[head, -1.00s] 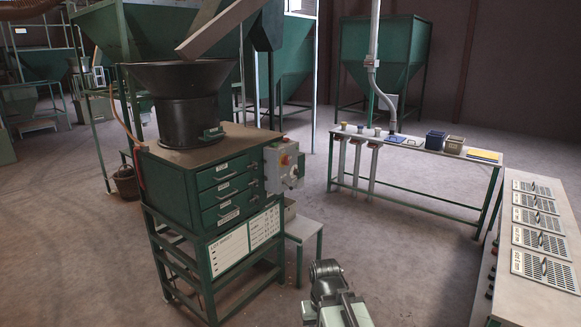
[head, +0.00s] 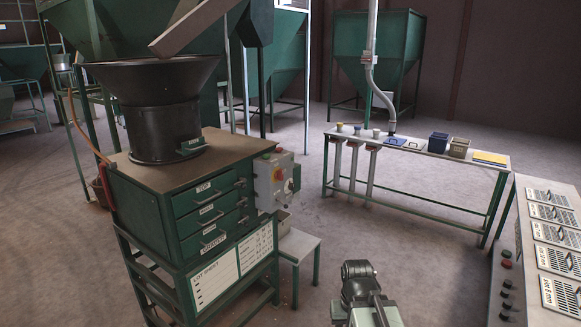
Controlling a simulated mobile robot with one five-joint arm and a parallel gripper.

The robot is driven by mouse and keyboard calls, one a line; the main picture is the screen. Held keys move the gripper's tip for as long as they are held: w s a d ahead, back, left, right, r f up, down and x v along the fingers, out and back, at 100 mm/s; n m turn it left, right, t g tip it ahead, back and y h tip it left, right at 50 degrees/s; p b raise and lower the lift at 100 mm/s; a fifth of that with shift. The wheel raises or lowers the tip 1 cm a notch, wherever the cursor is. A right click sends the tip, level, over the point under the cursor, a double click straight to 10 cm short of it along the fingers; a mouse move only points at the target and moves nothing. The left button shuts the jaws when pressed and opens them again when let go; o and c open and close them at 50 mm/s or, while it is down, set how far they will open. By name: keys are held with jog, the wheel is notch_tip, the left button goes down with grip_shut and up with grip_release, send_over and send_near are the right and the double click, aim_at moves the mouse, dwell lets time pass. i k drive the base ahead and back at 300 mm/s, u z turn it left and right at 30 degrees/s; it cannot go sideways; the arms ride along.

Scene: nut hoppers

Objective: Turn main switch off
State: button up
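A grey control box (head: 277,181) is fixed to the right side of the green drawer cabinet (head: 200,215). It carries a red knob (head: 277,174) on a yellow patch and a smaller dark control (head: 290,185). The labels on the box are too small to read, so I cannot tell which control is the main switch or how it is set. Part of my arm shows at the bottom centre, in front of and right of the cabinet and apart from it. My gripper's fingers are not visible.
A black hopper bowl (head: 155,105) stands on the cabinet. A small table (head: 300,243) stands below the control box. A green-framed bench (head: 420,150) is behind. A console (head: 510,270) with buttons and vented panels is at right. Open floor lies between them.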

aim_at(278, 176)
jog(key=u, duration=0.05)
jog(key=i, duration=0.85)
jog(key=u, duration=0.7)
jog(key=i, duration=0.7)
jog(key=u, duration=0.5)
jog(key=k, duration=0.7)
jog(key=u, duration=0.25)
jog(key=i, duration=0.65)
jog(key=z, duration=0.15)
